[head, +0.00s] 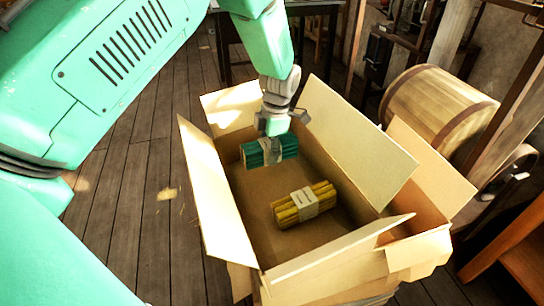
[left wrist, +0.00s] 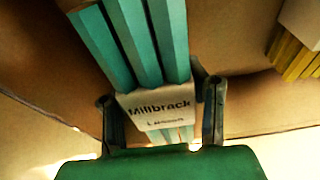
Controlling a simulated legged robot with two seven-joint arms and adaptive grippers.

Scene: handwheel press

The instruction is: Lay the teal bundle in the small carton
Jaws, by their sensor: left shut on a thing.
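The teal bundle (head: 268,151) is a set of teal sticks with a pale paper band, and it is in the far part of the open carton (head: 240,180). My left gripper (head: 277,135) comes down from above and is shut on the bundle. In the left wrist view, the gripper's fingers (left wrist: 160,110) stand on either side of the band on the teal bundle (left wrist: 150,45), which has printed lettering. I cannot tell whether the bundle touches the carton floor. My right gripper is not in view.
A yellow bundle (head: 303,205) with a pale band lies on the carton floor nearer to me; part of it shows in the left wrist view (left wrist: 295,55). The carton's flaps (head: 365,165) stand open.

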